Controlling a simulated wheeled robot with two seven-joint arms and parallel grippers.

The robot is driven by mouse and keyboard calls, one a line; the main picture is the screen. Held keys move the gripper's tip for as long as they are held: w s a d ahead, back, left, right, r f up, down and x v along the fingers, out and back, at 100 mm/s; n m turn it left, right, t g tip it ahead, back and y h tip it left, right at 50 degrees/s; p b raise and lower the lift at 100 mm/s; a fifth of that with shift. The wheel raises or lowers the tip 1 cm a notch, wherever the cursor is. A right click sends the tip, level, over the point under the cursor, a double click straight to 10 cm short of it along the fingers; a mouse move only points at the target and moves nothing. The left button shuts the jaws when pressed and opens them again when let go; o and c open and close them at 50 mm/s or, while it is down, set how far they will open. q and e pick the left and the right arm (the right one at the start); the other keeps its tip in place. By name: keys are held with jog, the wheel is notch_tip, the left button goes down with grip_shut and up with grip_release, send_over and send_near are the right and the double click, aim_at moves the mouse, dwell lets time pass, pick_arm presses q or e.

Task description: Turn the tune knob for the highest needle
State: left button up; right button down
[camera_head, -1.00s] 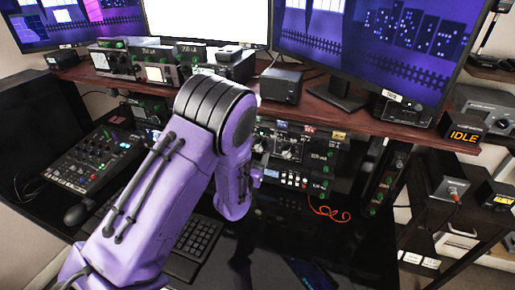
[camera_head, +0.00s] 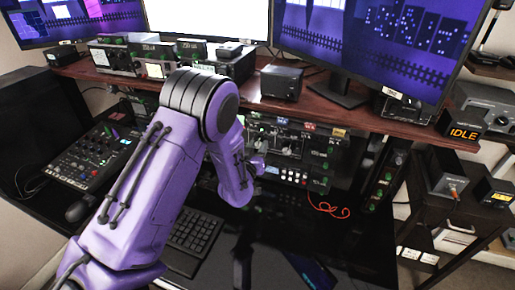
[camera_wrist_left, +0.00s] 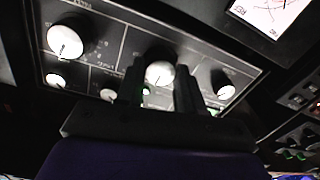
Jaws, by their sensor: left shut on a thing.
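In the left wrist view, a white round knob (camera_wrist_left: 160,73) on a dark panel (camera_wrist_left: 115,45) sits between the two dark fingers of my left gripper (camera_wrist_left: 158,88). The gripper is shut on it. The printed labels are too blurred to read, so I cannot confirm which is the tune knob. A white face with red and dark lines (camera_wrist_left: 275,14) is partly cut off at the upper right; no needle reading can be made out. In the head view my purple left arm reaches to the rack under the shelf and hides the fingers and the knob.
A larger white knob (camera_wrist_left: 65,40) and a smaller one (camera_wrist_left: 224,92) flank the held knob. In the head view, a brown shelf (camera_head: 390,122) overhangs the rack. A keyboard (camera_head: 195,235) lies below, and an orange IDLE display (camera_head: 464,133) is at right.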

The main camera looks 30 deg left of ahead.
pick_arm(q)
jog(key=shift+n, duration=0.5)
jog(key=o, duration=1)
jog(key=shift+o, duration=0.2)
jog(key=b+v, duration=0.2)
jog(key=v, duration=0.8)
jog(key=shift+s+b, duration=0.3)
